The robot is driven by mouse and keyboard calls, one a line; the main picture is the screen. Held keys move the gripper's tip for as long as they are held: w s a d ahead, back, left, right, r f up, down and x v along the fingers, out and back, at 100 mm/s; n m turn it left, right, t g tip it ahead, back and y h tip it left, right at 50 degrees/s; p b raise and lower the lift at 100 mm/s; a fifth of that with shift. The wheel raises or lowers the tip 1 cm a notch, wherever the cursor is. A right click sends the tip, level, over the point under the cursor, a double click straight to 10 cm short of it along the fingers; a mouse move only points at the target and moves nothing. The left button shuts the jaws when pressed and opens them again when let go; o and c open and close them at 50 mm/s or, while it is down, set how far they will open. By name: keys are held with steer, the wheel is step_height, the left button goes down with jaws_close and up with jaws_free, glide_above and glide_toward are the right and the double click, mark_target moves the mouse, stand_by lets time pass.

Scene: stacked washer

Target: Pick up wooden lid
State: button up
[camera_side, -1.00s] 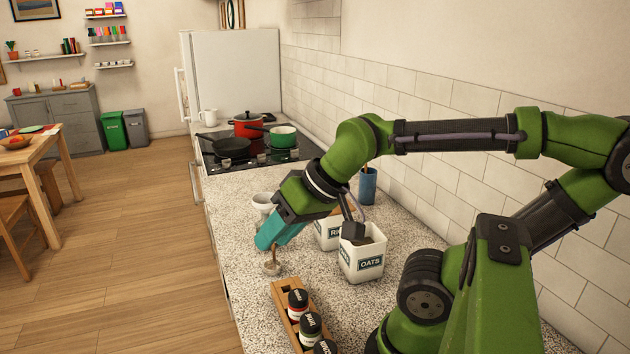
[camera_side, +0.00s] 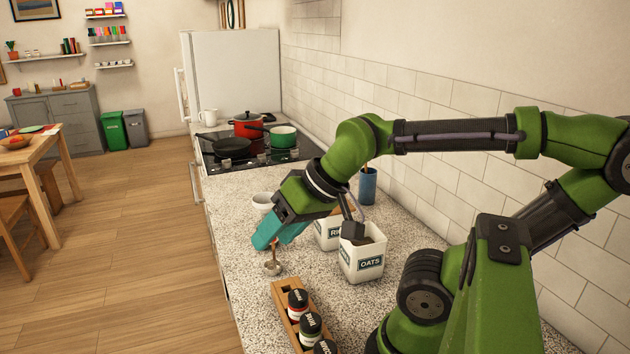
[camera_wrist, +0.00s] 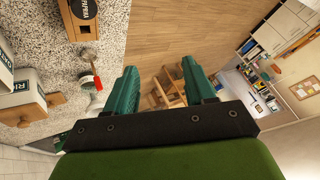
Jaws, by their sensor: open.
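A brown wooden lid (camera_side: 346,211) shows at the top of the white rice canister (camera_side: 328,234), mostly behind my arm and the oats canister. In the wrist view a brown wooden top (camera_wrist: 22,112) lies beside the rice label, at the left edge and away from the fingers. My gripper (camera_side: 264,243) has teal fingers and hangs over the counter, left of the canisters. In the wrist view its fingers (camera_wrist: 160,68) are spread apart with nothing between them.
The open oats canister (camera_side: 362,262) stands in front of the rice canister. A wooden spice rack (camera_side: 283,306) is nearer, and a small metal cup with a spoon (camera_side: 272,268) is below my gripper. A white cup (camera_side: 263,202) stands behind. The stove (camera_side: 250,157) is farther back.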

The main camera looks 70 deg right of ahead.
steer(key=w+d+f+m+g+h, duration=0.1)
steer(key=w+d+f+m, duration=0.1)
steer(key=d+m, duration=0.6)
steer(key=w+d+f+m+g+h, duration=0.1)
steer(key=w+d+f+m, duration=0.2)
steer(key=d+m, duration=0.6)
steer(key=w+d+f+m+g+h, duration=0.1)
steer(key=w+d+f+m, duration=0.2)
steer(key=d+m, duration=0.6)
steer(key=shift+w+d, duration=0.2)
steer(key=shift+d, duration=1.6)
steer(key=shift+w+d, duration=0.25)
steer(key=shift+d, duration=1.55)
steer(key=shift+w+d, duration=0.2)
steer(key=shift+d, duration=1.6)
steer(key=w+d+m, duration=0.1)
steer(key=d+m, duration=0.5)
steer(key=m, duration=0.4)
steer(key=shift+h, duration=0.3)
steer(key=x, duration=1)
steer(key=shift+w+f, duration=0.15)
steer(key=shift+d+x, duration=0.2)
steer(key=shift+x, duration=1.2)
steer(key=shift+d+x, duration=0.2)
steer(key=shift+x, duration=1.25)
steer(key=shift+s, duration=0.2)
jaws_close()
